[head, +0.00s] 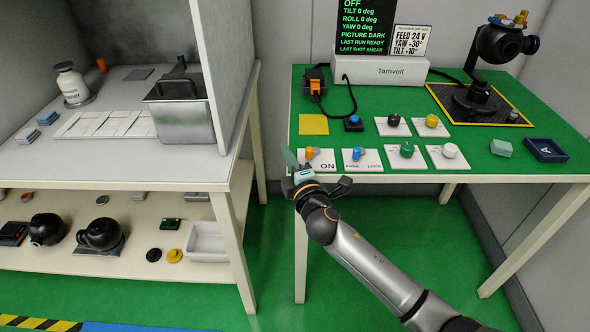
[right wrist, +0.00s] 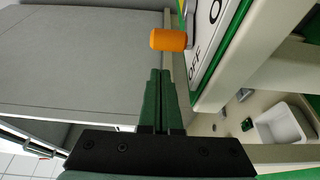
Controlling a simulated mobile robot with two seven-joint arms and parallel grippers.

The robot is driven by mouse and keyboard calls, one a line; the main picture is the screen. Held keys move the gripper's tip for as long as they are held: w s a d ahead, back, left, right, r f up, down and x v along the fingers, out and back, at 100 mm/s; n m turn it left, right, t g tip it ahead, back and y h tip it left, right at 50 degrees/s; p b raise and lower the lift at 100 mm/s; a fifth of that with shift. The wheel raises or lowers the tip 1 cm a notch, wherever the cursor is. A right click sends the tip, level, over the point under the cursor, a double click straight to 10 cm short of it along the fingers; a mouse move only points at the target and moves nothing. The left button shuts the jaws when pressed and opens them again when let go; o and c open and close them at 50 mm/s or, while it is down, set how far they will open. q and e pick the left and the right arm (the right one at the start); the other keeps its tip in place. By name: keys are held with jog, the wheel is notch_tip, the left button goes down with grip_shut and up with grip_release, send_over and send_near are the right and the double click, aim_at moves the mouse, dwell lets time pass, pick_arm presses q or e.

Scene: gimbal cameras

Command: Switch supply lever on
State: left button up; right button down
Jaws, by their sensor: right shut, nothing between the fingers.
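The supply lever has an orange handle (head: 309,154) and stands on a white plate (head: 329,157) at the front left of the green bench. The word ON shows on the plate's right part in the head view; the handle is left of it. In the right wrist view the orange handle (right wrist: 168,39) shows beside the plate (right wrist: 208,40), where OFF is readable. My right gripper (head: 287,156) is shut and empty, left of the handle at the bench's front edge. Its green fingertips (right wrist: 160,76) show apart from the handle in the wrist view. My left gripper is out of view.
A similar plate with a blue handle (head: 357,153) is just to the right, then several knobs on plates. A black display (head: 366,25) reads OFF at its top. A white side bench (head: 110,165) stands left, with a gap between.

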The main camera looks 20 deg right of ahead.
aim_at(304, 157)
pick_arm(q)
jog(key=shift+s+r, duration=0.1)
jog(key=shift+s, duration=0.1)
pick_arm(e)
jog(key=shift+s+d, duration=0.45)
jog(key=shift+d, duration=0.35)
jog(key=shift+s+d, duration=0.4)
jog(key=shift+d, duration=0.4)
jog(key=shift+d, duration=0.15)
